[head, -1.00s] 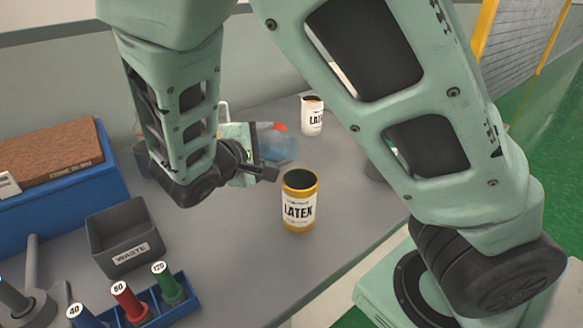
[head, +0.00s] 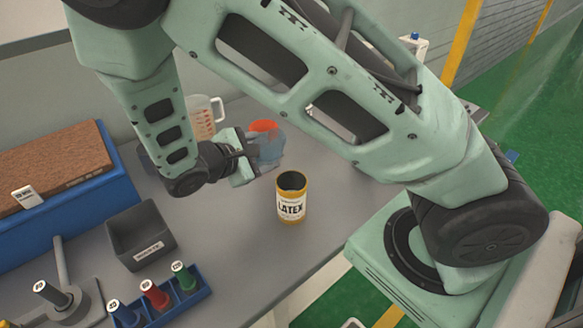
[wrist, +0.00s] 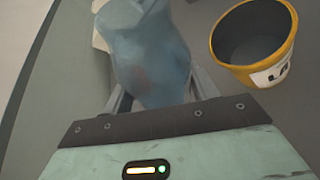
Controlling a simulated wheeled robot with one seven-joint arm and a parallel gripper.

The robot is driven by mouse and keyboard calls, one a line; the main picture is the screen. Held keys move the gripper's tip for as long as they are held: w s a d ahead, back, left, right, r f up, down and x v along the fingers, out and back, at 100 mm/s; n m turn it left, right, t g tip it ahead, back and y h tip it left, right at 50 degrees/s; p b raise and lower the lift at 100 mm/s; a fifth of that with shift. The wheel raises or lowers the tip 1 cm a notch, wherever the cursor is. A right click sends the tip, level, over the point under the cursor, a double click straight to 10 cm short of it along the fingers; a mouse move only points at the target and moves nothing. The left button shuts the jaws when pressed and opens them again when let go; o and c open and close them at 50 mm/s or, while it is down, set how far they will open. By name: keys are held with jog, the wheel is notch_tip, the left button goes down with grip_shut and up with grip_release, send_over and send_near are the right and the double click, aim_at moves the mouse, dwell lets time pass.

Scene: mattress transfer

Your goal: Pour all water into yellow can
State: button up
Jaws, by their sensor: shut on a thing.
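The yellow can (head: 291,211), labelled LATEX, stands upright and open-topped on the grey bench. It also shows at the upper right of the wrist view (wrist: 282,58), where its inside looks grey and I see no clear water level. My gripper (head: 254,162) is shut on a translucent blue container (head: 268,147), just behind and left of the can. A red-orange part (head: 263,126) shows at the container's top in the head view. In the wrist view the blue container (wrist: 150,50) sits between my fingers, beside the can and apart from it. Its water level cannot be told.
A clear measuring jug (head: 205,117) stands behind my gripper. A grey waste bin (head: 140,235), a blue rack (head: 190,300) with coloured pegs and a blue box with a brown block (head: 50,170) fill the left. Bench space right of the can is clear.

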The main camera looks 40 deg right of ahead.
jog(key=shift+n+g, duration=0.4)
jog(key=shift+n, duration=0.1)
jog(key=f, duration=0.1)
jog(key=f+b, duration=0.1)
jog(key=f, duration=0.3)
jog(key=shift+w+f, duration=0.1)
jog(key=shift+w, duration=0.25)
jog(key=shift+w+f+n+g+p, duration=0.4)
jog(key=shift+n+g+p, duration=0.2)
jog(key=shift+p, duration=0.25)
jog(key=shift+w+n+p, duration=0.1)
jog(key=shift+n+p, duration=0.2)
jog(key=shift+p, duration=0.1)
jog(key=shift+w+a+f+n+g+h+p, duration=0.15)
jog(key=shift+f+n+g+p, duration=0.1)
jog(key=shift+n+g, duration=0.2)
jog(key=shift+w+d+f+n+g+h+p, duration=0.15)
jog(key=shift+f+n+g+p, duration=0.1)
jog(key=shift+n+g, duration=0.15)
notch_tip(320, 180, up, 5)
jog(key=p, duration=0.4)
jog(key=shift+a, duration=0.1)
